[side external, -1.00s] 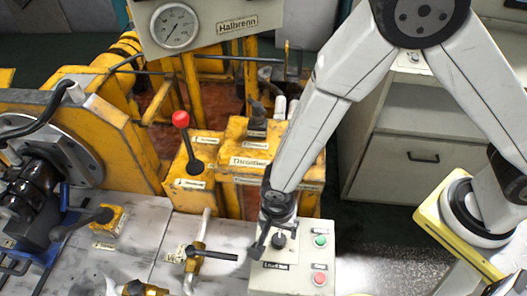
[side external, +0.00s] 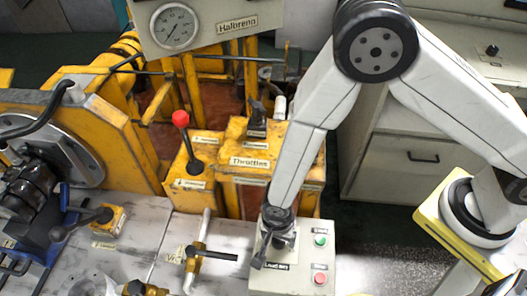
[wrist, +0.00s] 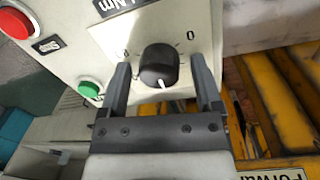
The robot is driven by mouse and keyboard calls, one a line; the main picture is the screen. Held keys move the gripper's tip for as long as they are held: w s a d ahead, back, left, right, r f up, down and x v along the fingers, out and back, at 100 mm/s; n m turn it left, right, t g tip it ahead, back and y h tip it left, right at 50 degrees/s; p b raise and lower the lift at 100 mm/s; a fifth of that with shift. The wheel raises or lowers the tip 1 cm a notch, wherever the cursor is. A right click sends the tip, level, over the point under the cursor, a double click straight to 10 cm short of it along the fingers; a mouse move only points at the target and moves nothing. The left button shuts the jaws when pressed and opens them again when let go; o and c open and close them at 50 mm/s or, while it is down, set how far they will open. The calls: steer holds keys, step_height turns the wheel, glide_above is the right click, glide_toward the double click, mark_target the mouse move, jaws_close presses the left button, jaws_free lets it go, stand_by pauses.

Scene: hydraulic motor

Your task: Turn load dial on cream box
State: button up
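The cream box (side external: 318,262) stands at the right end of the bench in the side view; its panel (wrist: 85,50) fills the upper left of the wrist view. My gripper (wrist: 160,75) is open, with one finger on each side of the dial and a visible gap on both sides. In the side view my gripper (side external: 268,250) is over the box and mostly hides the dial.
A green button (side external: 320,240) and a red button (side external: 320,278) are on the same panel, right of the dial. A pipe valve with a black handle (side external: 222,255) stands just left of the box. The yellow throttle housing (side external: 245,160) rises behind it.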

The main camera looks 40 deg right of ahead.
jaws_close()
steer(key=shift+n, duration=0.3)
steer(key=n, duration=1.1)
steer(key=shift+t, duration=0.3)
steer(key=n, duration=0.6)
steer(key=shift+n, duration=0.3)
steer(key=n, duration=0.5)
steer(key=shift+n+t, duration=0.3)
steer(key=shift+n, duration=0.1)
steer(key=shift+o, duration=1.1)
jaws_free()
steer(key=shift+d, duration=0.1)
